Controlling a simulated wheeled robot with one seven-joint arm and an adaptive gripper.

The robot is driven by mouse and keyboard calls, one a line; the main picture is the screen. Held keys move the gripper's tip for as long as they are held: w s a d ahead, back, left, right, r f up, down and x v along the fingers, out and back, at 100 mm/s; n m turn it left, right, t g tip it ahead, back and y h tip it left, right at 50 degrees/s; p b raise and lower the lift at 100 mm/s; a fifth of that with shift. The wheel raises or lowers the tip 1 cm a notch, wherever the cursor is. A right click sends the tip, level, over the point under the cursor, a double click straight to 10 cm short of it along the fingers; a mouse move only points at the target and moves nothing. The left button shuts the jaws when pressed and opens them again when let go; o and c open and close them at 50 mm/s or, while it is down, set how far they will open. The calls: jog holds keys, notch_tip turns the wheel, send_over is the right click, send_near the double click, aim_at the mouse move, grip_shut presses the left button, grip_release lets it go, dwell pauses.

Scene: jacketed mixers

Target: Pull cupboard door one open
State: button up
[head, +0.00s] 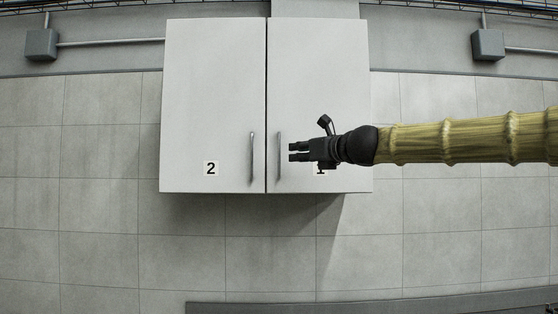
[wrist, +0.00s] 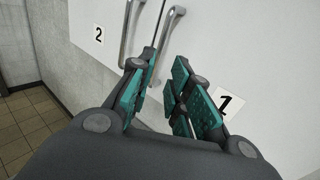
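Cupboard door one (head: 320,80) is the right-hand door of a white wall cupboard and looks shut. Its grey vertical bar handle (head: 279,155) is near the door's lower left edge. My gripper (head: 291,151) comes in from the right, its fingertips just right of this handle. It partly covers the number 1 label (head: 321,170). In the wrist view the teal-padded fingers of my gripper (wrist: 166,62) are spread apart. The door one handle (wrist: 170,25) runs down towards the gap between them. I cannot tell whether they touch it.
Door two (head: 210,90), with its own handle (head: 252,156) and label, is shut on the left, close beside door one. The tiled wall (head: 100,210) below and left is bare. Grey boxes (head: 41,45) with pipes are on the wall either side.

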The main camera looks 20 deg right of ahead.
jog(key=p, duration=0.1)
send_over(279, 176)
jog(key=shift+w+d+f, duration=0.15)
jog(key=shift+w, duration=0.15)
dwell(0.3)
jog(key=shift+c, duration=0.2)
grip_shut()
